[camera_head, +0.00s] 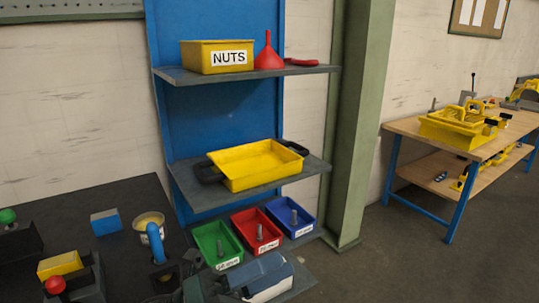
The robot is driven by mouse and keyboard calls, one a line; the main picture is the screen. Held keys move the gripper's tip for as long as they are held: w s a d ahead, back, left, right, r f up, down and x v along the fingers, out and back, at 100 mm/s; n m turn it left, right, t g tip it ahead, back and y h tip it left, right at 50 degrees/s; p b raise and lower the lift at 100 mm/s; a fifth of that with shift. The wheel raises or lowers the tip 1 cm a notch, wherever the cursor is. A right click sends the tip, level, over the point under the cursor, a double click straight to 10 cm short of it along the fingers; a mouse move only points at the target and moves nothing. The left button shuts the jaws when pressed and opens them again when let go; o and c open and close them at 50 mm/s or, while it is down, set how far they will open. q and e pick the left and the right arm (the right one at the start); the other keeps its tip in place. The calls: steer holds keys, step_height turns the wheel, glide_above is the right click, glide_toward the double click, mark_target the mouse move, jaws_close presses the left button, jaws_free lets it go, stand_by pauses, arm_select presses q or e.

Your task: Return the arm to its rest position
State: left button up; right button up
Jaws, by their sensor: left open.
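My left gripper (178,272) shows at the bottom edge as dark grey parts over the right side of the dark bench. It looks open, and I see nothing held in it. Its lower part is cut off by the frame, and I cannot tell whether it touches the bench. My right gripper is not in view.
The dark bench (112,195) holds a blue block (105,222), a round cup (149,221) and knobbed fixtures. Green (212,240), red (248,216) and blue (281,206) bins stand below the yellow tray (254,163). A blue-grey part (262,270) lies right.

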arm_select(q)
steer(key=w+a+f+n+t+y, duration=0.2)
steer(key=a+f+n+t+y, duration=0.3)
steer(key=n, duration=0.7)
steer(key=w+a+f+n+t+y, duration=0.2)
steer(key=f+n+t+y, duration=0.5)
steer(key=n, duration=0.4)
steer(key=s+a+f+n+g+y+p, duration=0.1)
steer(key=s+a+f+n+g+y, duration=0.2)
steer(key=s+f+n, duration=0.3)
steer(key=s+a+f+n+g+y, duration=0.3)
steer(key=s+f+n, duration=0.3)
steer(key=f, duration=0.7)
steer(key=shift+a+y+p, duration=0.35)
steer(key=shift+a+y, duration=0.25)
steer(key=shift+w, duration=0.1)
